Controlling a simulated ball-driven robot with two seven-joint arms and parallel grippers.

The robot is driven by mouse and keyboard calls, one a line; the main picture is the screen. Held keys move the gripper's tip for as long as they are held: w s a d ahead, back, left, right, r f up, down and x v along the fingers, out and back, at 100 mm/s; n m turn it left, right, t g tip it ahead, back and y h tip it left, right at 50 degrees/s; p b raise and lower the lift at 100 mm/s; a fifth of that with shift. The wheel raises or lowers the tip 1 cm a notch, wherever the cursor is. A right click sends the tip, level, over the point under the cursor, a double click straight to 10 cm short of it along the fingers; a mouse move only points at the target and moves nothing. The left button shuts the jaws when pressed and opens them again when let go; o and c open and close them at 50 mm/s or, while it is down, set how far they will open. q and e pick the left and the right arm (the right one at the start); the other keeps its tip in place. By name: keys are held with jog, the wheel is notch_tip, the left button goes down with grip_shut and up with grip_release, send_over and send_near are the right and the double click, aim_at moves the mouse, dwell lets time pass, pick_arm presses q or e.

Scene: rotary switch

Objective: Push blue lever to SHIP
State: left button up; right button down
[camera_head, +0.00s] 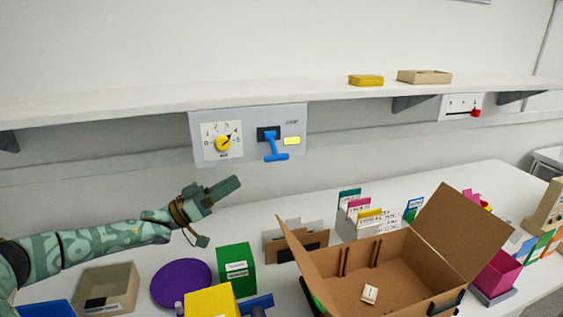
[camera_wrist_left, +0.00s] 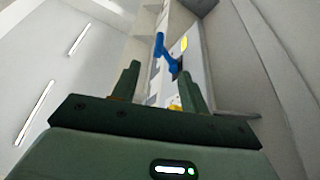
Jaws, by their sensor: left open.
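The blue lever (camera_head: 275,148) sticks out of a dark slot on a grey wall panel (camera_head: 293,116), with a crossbar at its lower end. Small lettering and a yellow label (camera_head: 292,141) are beside the slot; the lettering is too small to read. My left gripper (camera_head: 222,190) is open and empty, below and left of the lever and apart from it. In the left wrist view the lever (camera_wrist_left: 165,52) shows beyond the open fingers (camera_wrist_left: 158,70), between their tips in the picture. My right gripper is not in view.
A yellow rotary knob (camera_head: 223,143) with a numbered dial is left of the lever. A shelf (camera_head: 200,94) runs above the panel. An open cardboard box (camera_head: 395,275), a green box (camera_head: 236,268) and a purple disc (camera_head: 181,284) are on the table below.

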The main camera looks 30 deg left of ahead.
aim_at(274, 159)
pick_arm(q)
jog(key=b+x, duration=0.2)
jog(key=x, duration=1.1)
jog(key=shift+w+d+r, duration=0.2)
jog(key=shift+w+d, duration=0.05)
jog(key=shift+w, duration=0.15)
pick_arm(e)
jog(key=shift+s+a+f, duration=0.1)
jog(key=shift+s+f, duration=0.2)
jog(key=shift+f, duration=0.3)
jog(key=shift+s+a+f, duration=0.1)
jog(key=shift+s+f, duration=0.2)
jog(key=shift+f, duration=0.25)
